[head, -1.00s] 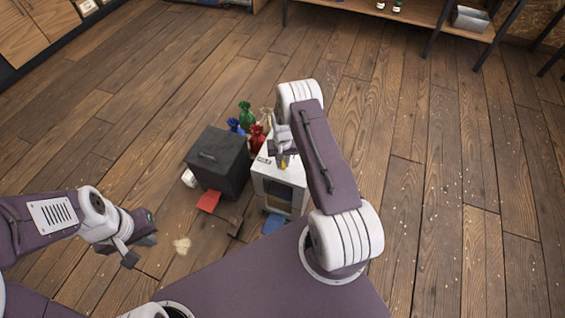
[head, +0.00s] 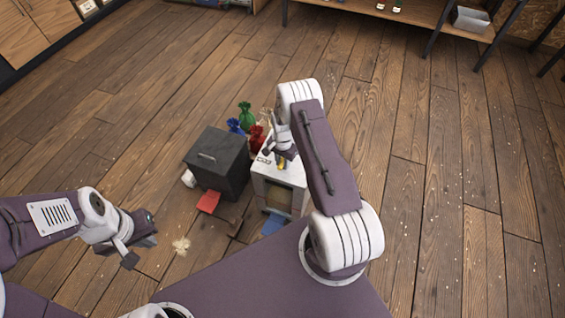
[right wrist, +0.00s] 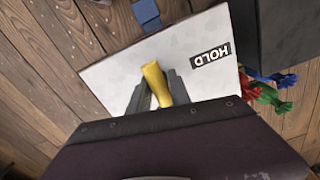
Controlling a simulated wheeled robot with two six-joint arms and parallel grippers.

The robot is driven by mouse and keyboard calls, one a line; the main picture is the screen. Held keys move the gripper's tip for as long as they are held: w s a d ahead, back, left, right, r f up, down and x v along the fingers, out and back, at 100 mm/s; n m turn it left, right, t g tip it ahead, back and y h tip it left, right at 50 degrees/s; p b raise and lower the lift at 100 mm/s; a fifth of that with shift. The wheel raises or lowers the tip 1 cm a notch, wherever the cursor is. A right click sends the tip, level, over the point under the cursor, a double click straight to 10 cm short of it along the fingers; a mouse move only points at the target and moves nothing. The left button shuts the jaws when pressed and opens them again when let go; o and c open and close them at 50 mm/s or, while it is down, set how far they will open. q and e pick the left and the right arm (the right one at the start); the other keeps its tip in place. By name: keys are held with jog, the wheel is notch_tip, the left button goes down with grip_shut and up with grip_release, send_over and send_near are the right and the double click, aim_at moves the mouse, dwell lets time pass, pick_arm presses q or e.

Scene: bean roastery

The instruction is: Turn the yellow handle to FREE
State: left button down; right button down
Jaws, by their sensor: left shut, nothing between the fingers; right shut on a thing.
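The yellow handle (right wrist: 156,84) lies on the white top (right wrist: 110,72) of a small cabinet, between the two fingers of my right gripper (right wrist: 157,88). The gripper is shut on it. A dark label reading HOLD (right wrist: 211,65) is beside the handle, to its right in the right wrist view. No FREE label can be read. In the head view a bit of the handle (head: 282,163) shows under my right gripper (head: 281,152), above the white cabinet (head: 258,186). My left gripper (head: 141,251) is shut and empty over the floor at left.
A dark lidded box (head: 218,170) stands left of the cabinet. Green (head: 246,116), blue (head: 235,126) and red (head: 258,135) bags stand behind. A red pad (head: 208,202) and a blue pad (head: 272,225) lie in front. The floor at right is clear.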

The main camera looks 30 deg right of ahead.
aim_at(282, 160)
dwell(0.5)
jog(key=c, duration=1.3)
grip_release()
notch_tip(282, 160, up, 8)
jog(key=shift+r+p, duration=0.1)
jog(key=shift+p, duration=0.95)
jog(key=shift+r, duration=0.45)
